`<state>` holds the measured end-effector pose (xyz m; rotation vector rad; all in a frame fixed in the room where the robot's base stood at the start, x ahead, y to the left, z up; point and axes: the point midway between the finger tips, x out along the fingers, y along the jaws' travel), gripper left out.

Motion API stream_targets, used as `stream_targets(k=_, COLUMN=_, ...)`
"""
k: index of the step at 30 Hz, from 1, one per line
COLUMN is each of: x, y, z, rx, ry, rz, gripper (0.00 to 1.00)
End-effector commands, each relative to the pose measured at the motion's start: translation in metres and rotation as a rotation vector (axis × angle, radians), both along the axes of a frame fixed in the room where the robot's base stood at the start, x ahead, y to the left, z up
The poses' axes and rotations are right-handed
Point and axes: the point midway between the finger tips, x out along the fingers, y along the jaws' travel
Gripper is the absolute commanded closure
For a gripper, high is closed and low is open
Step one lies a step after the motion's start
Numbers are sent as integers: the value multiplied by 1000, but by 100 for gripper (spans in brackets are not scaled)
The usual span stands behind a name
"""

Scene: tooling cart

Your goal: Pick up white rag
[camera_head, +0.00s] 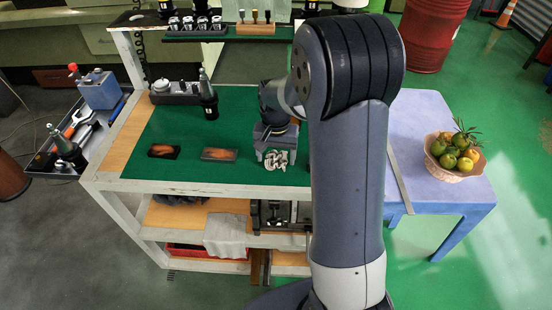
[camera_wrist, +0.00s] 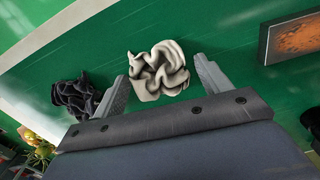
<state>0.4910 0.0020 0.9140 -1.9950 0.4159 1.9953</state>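The white rag (camera_wrist: 158,72) is a crumpled, cream-white cloth on the green cart top. It also shows in the head view (camera_head: 278,160) at the near edge of the green surface, just left of my arm. My gripper (camera_wrist: 163,80) is open, with one finger on each side of the rag in the wrist view. The rag lies between and slightly beyond the fingertips, and I cannot tell whether they touch it. In the head view my gripper (camera_head: 275,143) is right above and behind the rag, partly covering it.
A crumpled black rag (camera_wrist: 76,97) lies left of my gripper. Two dark-framed plates (camera_head: 219,154) (camera_head: 163,151) lie left on the green top. A tool-holder block (camera_head: 176,93) stands at the back left. A light grey cloth (camera_head: 226,236) hangs from the shelf below. A blue table (camera_head: 450,200) bears a fruit basket (camera_head: 455,174).

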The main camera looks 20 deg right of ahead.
Motion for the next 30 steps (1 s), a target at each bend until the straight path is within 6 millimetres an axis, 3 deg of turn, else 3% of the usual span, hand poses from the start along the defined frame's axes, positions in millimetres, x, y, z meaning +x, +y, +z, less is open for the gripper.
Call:
stream_targets(k=12, x=0, y=0, z=0, rx=0, ry=0, rz=0, gripper=62)
stream_targets(k=20, x=0, y=0, z=2, rx=1, ry=-1, rz=0, gripper=64)
stream_targets(k=23, x=1, y=0, z=11, rx=0, ry=-3, rz=0, gripper=64)
stream_targets(k=30, x=1, y=0, z=59, rx=0, ry=-7, rz=0, gripper=64)
